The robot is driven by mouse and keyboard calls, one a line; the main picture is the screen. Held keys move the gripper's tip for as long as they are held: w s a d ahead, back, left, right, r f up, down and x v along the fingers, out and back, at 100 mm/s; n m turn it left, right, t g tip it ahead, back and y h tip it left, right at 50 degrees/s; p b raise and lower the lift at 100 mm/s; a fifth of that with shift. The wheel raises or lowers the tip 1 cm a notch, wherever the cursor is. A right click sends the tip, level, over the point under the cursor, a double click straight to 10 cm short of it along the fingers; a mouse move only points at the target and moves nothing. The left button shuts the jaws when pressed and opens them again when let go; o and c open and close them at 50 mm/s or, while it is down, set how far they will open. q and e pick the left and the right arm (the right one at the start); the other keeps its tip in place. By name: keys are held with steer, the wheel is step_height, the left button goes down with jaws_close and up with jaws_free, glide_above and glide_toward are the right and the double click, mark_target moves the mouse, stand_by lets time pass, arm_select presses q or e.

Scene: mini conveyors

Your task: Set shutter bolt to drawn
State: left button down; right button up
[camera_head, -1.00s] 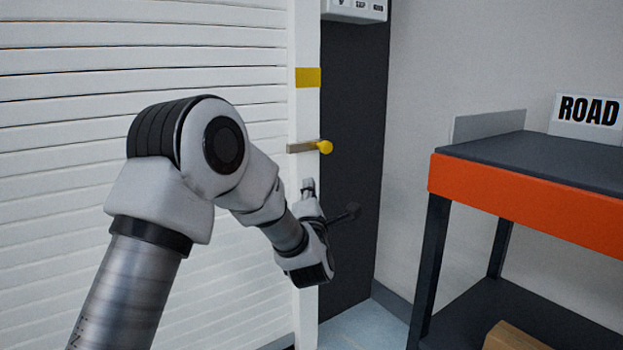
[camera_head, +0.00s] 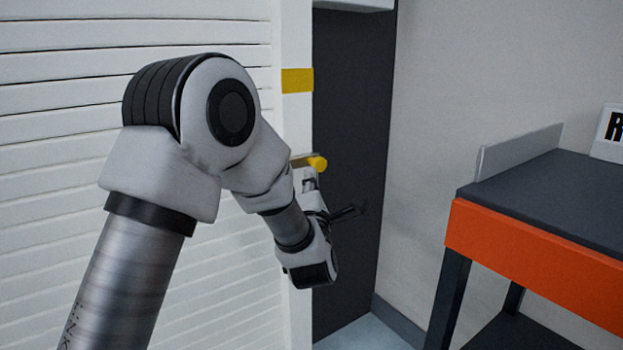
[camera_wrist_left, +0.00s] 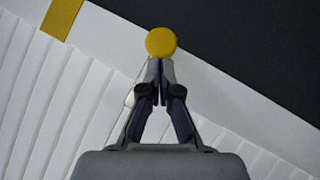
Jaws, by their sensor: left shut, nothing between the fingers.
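The shutter bolt (camera_head: 303,160) is a short metal bar with a round yellow knob (camera_head: 318,163) at its right end, on the white post at the shutter's right edge. The knob also shows in the left wrist view (camera_wrist_left: 161,42), straight ahead of the fingertips. My left gripper (camera_head: 310,178) is shut and empty, just below the knob in the head view. In the left wrist view its closed fingertips (camera_wrist_left: 154,66) reach the knob's lower edge; I cannot tell whether they touch it. The bar is mostly hidden there. My right gripper is not in view.
The white slatted shutter (camera_head: 60,190) fills the left side. A yellow mark (camera_head: 297,80) is on the post (camera_head: 296,120) above the bolt. A dark panel (camera_head: 350,120) lies right of the post. An orange-edged table (camera_head: 530,250) stands at the right, with clear floor between.

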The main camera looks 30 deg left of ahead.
arm_select(q)
steer(key=w, duration=0.1)
steer(key=w+d, duration=0.1)
steer(key=w, duration=0.1)
steer(key=w+d, duration=0.1)
steer(key=shift+w, duration=0.35)
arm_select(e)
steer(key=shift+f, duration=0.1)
